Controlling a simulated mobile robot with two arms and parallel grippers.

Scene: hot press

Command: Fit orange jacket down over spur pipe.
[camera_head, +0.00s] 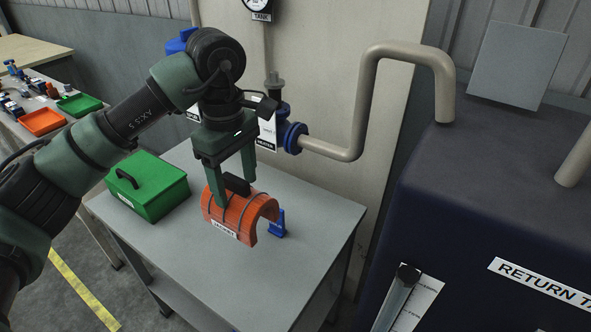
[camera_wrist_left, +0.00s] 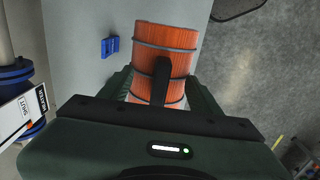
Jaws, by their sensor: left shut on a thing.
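The orange jacket (camera_head: 241,213) is a half-round shell with dark bands, a black handle on top and a white label. My left gripper (camera_head: 234,194) is shut on the jacket by its handle, over the grey table. In the left wrist view the jacket (camera_wrist_left: 165,50) shows between the fingers of the left gripper (camera_wrist_left: 160,85). I cannot tell whether the jacket touches the table. A beige pipe (camera_head: 345,150) leaves a blue flange and bends up, then over to the dark tank. The jacket is apart from it, below and to the left. My right gripper is not in view.
The grey table (camera_head: 190,265) holds a green box (camera_head: 148,190) at left and a small blue block (camera_head: 277,224) beside the jacket. A blue valve flange (camera_head: 293,137) stands behind. The dark tank (camera_head: 480,220) fills the right side. The table front is clear.

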